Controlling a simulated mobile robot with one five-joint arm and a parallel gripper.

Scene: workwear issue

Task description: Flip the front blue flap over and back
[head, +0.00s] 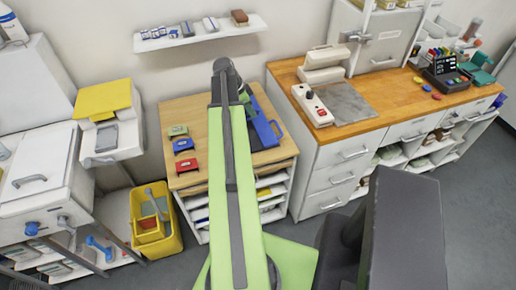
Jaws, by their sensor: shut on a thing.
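A blue flap (264,127) with a loop-like handle at its right edge is at the right side of the small wooden-topped table (188,101). It looks tilted, but its exact angle is hard to tell. My gripper (243,96) is at the far end of the arm, beside the blue flap's upper left end. It is mostly hidden by the arm and is shut on the flap; the contact itself is not clear.
Small green (178,131), blue (183,145) and red (187,165) items lie on the table's left. A wooden counter (385,107) with drawers stands right. A yellow bin (157,222) is on the floor at left. A wall shelf (200,33) hangs above.

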